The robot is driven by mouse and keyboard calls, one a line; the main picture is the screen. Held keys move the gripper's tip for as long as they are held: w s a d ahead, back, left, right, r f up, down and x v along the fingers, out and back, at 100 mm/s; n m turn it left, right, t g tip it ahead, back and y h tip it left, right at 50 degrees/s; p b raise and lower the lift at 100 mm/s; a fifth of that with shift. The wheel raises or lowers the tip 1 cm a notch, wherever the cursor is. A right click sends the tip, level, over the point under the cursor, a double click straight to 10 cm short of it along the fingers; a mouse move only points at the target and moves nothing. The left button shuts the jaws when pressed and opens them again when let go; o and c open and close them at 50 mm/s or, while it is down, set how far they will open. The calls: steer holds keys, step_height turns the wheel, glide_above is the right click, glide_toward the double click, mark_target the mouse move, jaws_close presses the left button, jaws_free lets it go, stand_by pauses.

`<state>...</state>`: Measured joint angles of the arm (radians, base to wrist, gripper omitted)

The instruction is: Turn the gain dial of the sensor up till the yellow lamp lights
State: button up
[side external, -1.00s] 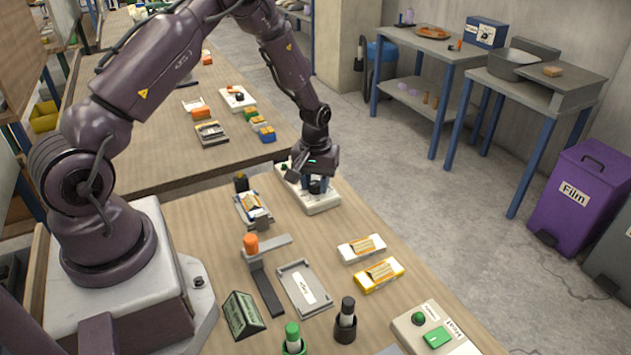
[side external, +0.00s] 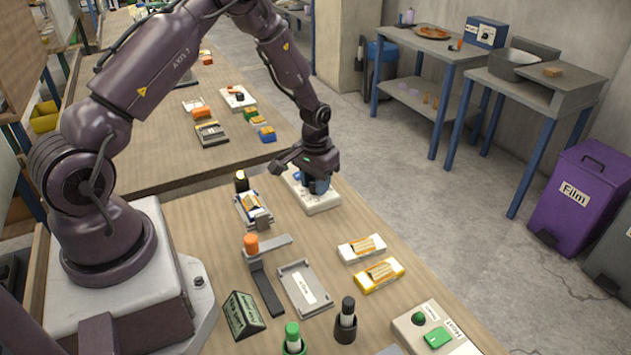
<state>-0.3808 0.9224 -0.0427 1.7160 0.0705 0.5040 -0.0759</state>
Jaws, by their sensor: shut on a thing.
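My gripper (side external: 318,186) points down at the far end of the near bench. It is shut on the dial on top of a white control box (side external: 322,204); the fingers hide most of the dial. A small dark post (side external: 241,186) stands left of the box, and the lamp (side external: 241,175) at its top shows a pale yellow glow. Beside the post, a yellow and white pack (side external: 251,206) lies in a grey holder. The box's markings are too small to read.
Two packs, one white (side external: 361,249) and one yellow (side external: 379,274), lie on the bench. A grey tray (side external: 305,288), an orange-topped stand (side external: 251,245), capped bottles (side external: 346,318) and a button box (side external: 432,330) stand nearer. A gap separates the far bench (side external: 170,150).

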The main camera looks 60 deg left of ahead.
mark_target(306, 199)
steer(key=o, duration=0.9)
steer(key=shift+r, duration=0.15)
step_height(306, 199, up, 13)
steer(key=shift+f, duration=0.15)
steer(key=shift+s, duration=0.1)
steer(key=s+d+r+m+t, duration=0.1)
steer(key=s+d+r+t, duration=0.1)
steer(key=s+d+r, duration=0.2)
steer(key=s+d+r+m+t, duration=0.1)
steer(key=s+d+r, duration=0.4)
steer(key=s+r, duration=0.3)
steer(key=s+d+r+m+t, duration=0.2)
steer(key=s+d+r, duration=0.3)
steer(key=s+r, duration=0.2)
steer(key=shift+s+d+r+t, duration=0.1)
steer(key=shift+s+d+t, duration=0.2)
steer(key=shift+s, duration=0.25)
